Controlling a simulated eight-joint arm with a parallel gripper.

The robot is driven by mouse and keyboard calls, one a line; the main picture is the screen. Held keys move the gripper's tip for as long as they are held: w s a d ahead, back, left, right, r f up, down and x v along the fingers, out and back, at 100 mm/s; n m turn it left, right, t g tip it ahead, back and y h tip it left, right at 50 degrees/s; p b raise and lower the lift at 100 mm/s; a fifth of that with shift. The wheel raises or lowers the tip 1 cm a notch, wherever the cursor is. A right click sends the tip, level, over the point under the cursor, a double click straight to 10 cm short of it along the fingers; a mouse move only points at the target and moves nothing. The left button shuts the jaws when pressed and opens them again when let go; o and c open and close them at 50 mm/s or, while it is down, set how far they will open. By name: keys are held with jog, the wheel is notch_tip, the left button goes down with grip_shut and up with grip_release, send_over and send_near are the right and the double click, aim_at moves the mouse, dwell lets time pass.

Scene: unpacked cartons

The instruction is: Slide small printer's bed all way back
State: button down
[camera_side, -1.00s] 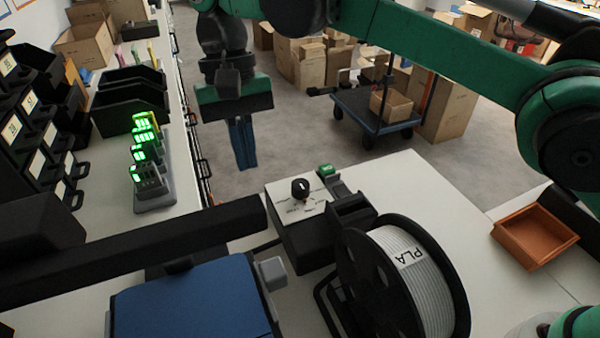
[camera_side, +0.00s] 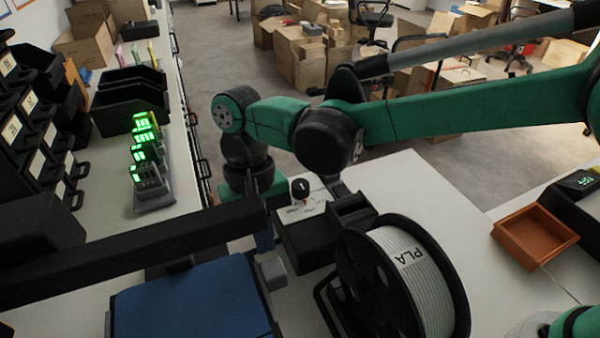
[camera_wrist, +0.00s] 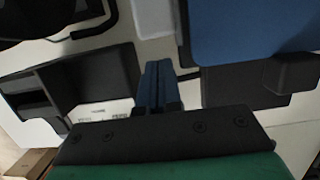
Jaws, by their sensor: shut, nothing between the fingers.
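The small printer's blue bed (camera_side: 190,300) lies at the lower left of the side view, under a black crossbar (camera_side: 140,252). A grey block (camera_side: 271,272) sits at the bed's right edge. My gripper (camera_side: 266,248) points down at the far side of this block, its blue fingers together and empty. The block partly hides the fingertips, and I cannot tell whether they touch it. In the wrist view, the closed fingers (camera_wrist: 153,70) are beside the blue bed (camera_wrist: 250,28).
An orange tray (camera_side: 535,235) is at the right. The white tabletop between spool and tray is clear.

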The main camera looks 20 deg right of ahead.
aim_at(280, 278)
jog(key=shift+s, duration=0.6)
jog(key=shift+s, duration=2.5)
